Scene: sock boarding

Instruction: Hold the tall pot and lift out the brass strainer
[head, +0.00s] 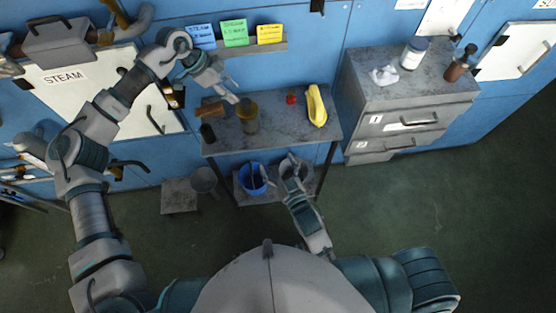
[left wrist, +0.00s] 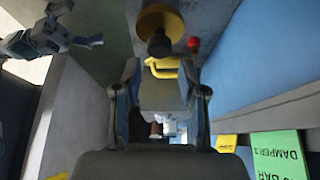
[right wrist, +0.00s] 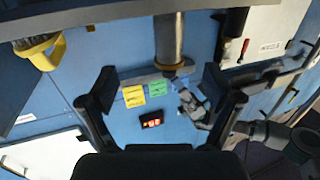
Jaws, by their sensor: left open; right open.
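The tall pot (head: 249,122) stands upright on the workbench, with the brass strainer (head: 247,104) at its mouth. The pot's metal side (right wrist: 168,42) shows in the right wrist view. In the left wrist view a brass disc with a dark knob (left wrist: 160,22), apparently the strainer, lies beyond my fingers. My left gripper (head: 231,93) is open and empty, just above and behind the pot to its left. My right gripper (head: 289,162) is open and empty, in front of the bench and lower than the pot. How far the strainer sits inside is hidden.
On the bench top (head: 278,125), a dark canister (head: 208,132) and brown block (head: 211,106) stand left of the pot; a red item (head: 291,98) and yellow object (head: 316,105) stand right. A blue bucket (head: 251,178) is below. A drawer cabinet (head: 400,100) stands right.

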